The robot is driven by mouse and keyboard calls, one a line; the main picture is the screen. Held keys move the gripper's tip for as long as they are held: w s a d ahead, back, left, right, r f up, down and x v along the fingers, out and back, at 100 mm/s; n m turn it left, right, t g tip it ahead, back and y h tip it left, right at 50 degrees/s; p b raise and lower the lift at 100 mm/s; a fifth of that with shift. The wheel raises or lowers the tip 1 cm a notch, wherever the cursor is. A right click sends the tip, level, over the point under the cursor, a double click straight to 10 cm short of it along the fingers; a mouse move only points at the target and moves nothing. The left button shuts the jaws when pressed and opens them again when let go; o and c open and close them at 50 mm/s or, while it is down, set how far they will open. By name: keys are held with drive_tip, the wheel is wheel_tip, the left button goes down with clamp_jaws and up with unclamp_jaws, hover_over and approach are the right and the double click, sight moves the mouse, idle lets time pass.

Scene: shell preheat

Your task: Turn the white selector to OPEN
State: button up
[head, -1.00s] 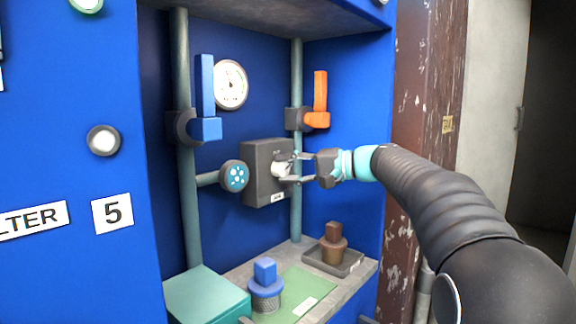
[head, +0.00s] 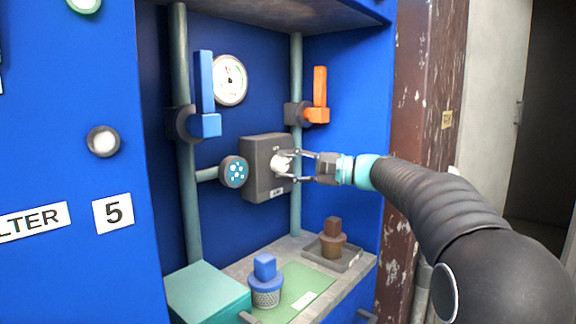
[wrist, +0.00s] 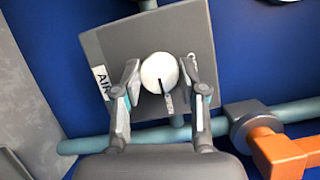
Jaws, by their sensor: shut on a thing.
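The white selector (head: 281,163) is a round knob on the front of a dark grey box (head: 257,187) mounted on the pipes. In the wrist view the selector (wrist: 158,70) shows a dark pointer line toward the lower edge of the picture, near a small label (wrist: 169,102). My gripper (wrist: 159,78) has one finger on each side of the selector and is shut on it. In the head view my gripper (head: 291,166) reaches in from the right. An AIR label (wrist: 103,82) is on the box; the other lettering is too small to read.
A blue lever (head: 206,85) and an orange lever (head: 320,87) sit on pipes above the box. A round gauge (head: 230,80) is behind. Below, a teal box (head: 208,296), a blue-topped part (head: 265,285) and a brown part (head: 333,240) stand on the shelf.

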drive_tip(key=shift+r, duration=0.1)
drive_tip(key=o, duration=1.1)
drive_tip(key=shift+o, duration=0.2)
drive_tip(key=shift+d, duration=0.1)
drive_tip(key=v, duration=1.1)
drive_tip(key=shift+d, duration=0.35)
drive_tip(key=shift+s, duration=0.15)
